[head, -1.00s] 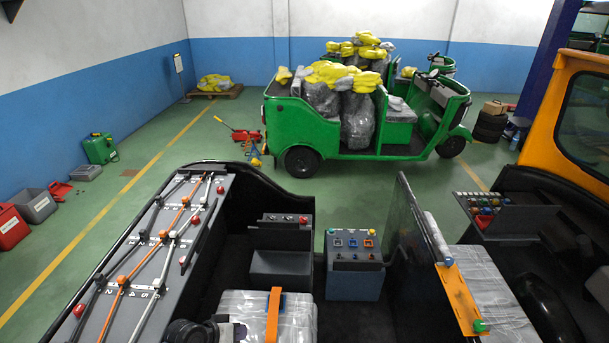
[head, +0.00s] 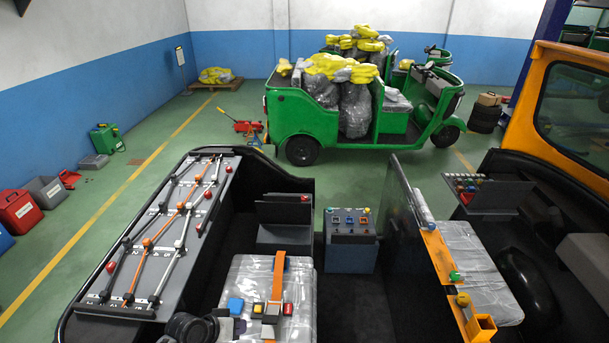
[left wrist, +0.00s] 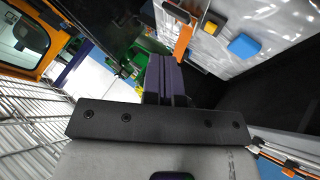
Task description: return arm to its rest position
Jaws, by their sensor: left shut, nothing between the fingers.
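My left gripper shows in the left wrist view (left wrist: 166,65). Its two dark fingers are together and nothing shows between them. A dark rounded part at the bottom of the head view, left of the wrapped bundle, seems to be my left arm; its fingertips cannot be made out there. The plastic-wrapped bundle (head: 246,275) has an orange strap (head: 278,275) over it and a blue block (head: 235,306) on it. The strap also shows beyond the fingers in the left wrist view (left wrist: 183,40); I cannot tell whether they touch. My right gripper is not in view.
A sloped panel (head: 172,215) with rods and knobs lies left. A grey control box (head: 350,240) stands beyond the bundle. A dark upright panel with an orange edge (head: 440,265) is on the right.

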